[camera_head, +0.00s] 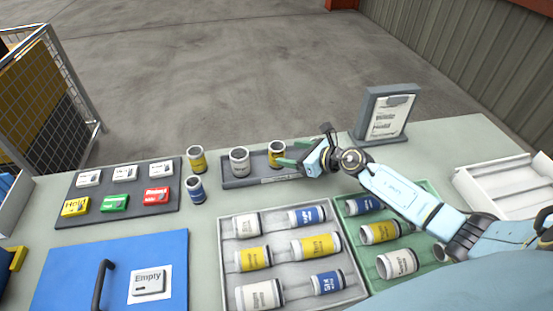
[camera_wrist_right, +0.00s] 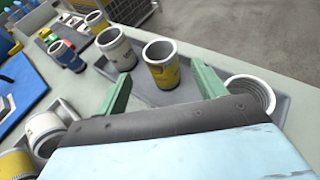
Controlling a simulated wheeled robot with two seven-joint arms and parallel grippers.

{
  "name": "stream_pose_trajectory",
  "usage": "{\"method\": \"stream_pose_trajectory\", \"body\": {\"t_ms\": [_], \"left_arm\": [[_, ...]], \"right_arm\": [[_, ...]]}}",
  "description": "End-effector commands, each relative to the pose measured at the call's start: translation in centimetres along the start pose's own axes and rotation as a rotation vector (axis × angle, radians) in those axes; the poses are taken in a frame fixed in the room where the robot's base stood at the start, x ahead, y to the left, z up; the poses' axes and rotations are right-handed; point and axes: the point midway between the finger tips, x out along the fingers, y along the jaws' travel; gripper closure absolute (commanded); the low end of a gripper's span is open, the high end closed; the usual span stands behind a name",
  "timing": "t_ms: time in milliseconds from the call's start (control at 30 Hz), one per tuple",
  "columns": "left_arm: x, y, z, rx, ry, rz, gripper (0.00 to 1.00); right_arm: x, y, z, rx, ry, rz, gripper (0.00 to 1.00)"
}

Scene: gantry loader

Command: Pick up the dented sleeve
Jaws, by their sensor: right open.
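A small dark grey tray (camera_head: 232,183) holds upright sleeves near the back of the bench. A white sleeve (camera_head: 239,160) stands in its left part and a yellow sleeve (camera_head: 277,153) stands to its right. In the right wrist view another pale, open-topped sleeve (camera_wrist_right: 250,92) shows at the right, partly hidden by my gripper. I cannot tell clearly which sleeve is dented. My right gripper (camera_head: 288,153) is open beside the yellow sleeve. In the right wrist view the yellow sleeve (camera_wrist_right: 161,66) appears between the green fingers, with gaps on both sides. My left gripper is out of view.
A yellow sleeve (camera_head: 197,159) and a blue sleeve (camera_head: 196,190) stand left of the tray. A grey crate (camera_head: 222,270) and a green crate (camera_head: 345,225) hold lying sleeves in front. A sign stand (camera_head: 388,113) is behind my right arm. A blue lid (camera_head: 80,262) lies front left.

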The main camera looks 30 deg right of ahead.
Motion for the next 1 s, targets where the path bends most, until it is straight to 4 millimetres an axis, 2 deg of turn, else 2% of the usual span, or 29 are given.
{"method": "stream_pose_trajectory", "body": {"t_ms": [33, 100, 367, 700, 1000], "left_arm": [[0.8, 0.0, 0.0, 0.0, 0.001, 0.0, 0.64], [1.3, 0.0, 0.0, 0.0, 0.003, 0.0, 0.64], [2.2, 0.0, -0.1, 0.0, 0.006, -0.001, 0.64], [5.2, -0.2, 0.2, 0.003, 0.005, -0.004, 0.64], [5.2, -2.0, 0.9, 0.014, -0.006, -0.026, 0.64]], "right_arm": [[1.1, 0.0, -0.1, 0.002, -0.003, 0.001, 0.3], [2.2, 0.0, -0.2, 0.001, -0.003, 0.001, 0.3], [3.9, 0.0, -0.1, 0.001, -0.002, 0.001, 0.3], [8.0, -0.1, -0.2, 0.0, -0.001, 0.001, 0.3], [8.4, -0.1, 0.1, 0.0, 0.0, 0.001, 0.3]]}}
